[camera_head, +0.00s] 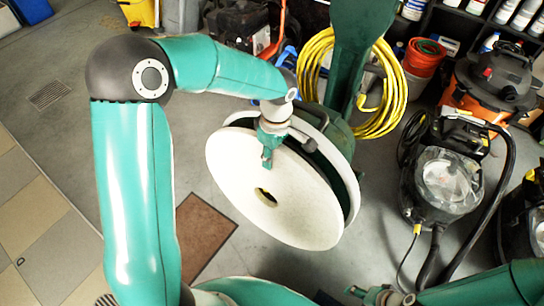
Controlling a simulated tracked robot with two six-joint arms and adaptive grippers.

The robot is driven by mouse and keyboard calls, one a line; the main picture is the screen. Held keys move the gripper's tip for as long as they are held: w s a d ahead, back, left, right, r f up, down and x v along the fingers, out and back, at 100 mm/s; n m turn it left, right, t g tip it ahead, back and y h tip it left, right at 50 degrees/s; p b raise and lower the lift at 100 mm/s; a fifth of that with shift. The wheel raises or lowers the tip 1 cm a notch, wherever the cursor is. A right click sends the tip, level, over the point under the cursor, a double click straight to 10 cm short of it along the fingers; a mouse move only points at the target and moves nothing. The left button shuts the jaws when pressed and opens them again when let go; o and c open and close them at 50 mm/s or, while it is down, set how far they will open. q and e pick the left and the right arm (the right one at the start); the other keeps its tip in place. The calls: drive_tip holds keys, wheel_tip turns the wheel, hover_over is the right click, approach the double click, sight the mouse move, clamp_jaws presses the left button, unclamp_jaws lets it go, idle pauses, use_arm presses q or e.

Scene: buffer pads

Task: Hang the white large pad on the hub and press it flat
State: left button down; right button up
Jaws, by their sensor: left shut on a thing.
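The white large pad (235,180) is a broad round disc with a small dark centre hole, tilted in the middle of the view. My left gripper (267,158) is at its upper part and is shut on it, though the exact grip is hard to make out. Close behind the pad is another pale round rim (346,178) with a dark band between them, on the green floor machine (345,128). The hub is not clearly visible behind the pad. My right gripper (378,296) shows partly at the bottom edge; its fingers are unclear.
A yellow coiled hose (398,100) hangs behind the machine's green column (356,45). A black and clear vacuum (445,178) stands to the right. A brown mat (205,236) lies on the floor at lower left. Grey floor is open around the mat.

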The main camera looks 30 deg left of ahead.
use_arm(q)
drive_tip(key=shift+w, duration=0.4)
drive_tip(key=shift+f+t+b, duration=0.1)
drive_tip(key=shift+t+b, duration=0.3)
drive_tip(key=shift+b, duration=0.6)
idle(0.4)
drive_tip(key=shift+w+b, duration=0.2)
drive_tip(key=shift+b, duration=0.3)
idle(0.9)
drive_tip(key=shift+f+b, duration=0.15)
drive_tip(key=shift+b, duration=0.2)
idle(0.5)
drive_tip(key=c, duration=1.5)
unclamp_jaws()
drive_tip(key=shift+c, duration=0.6)
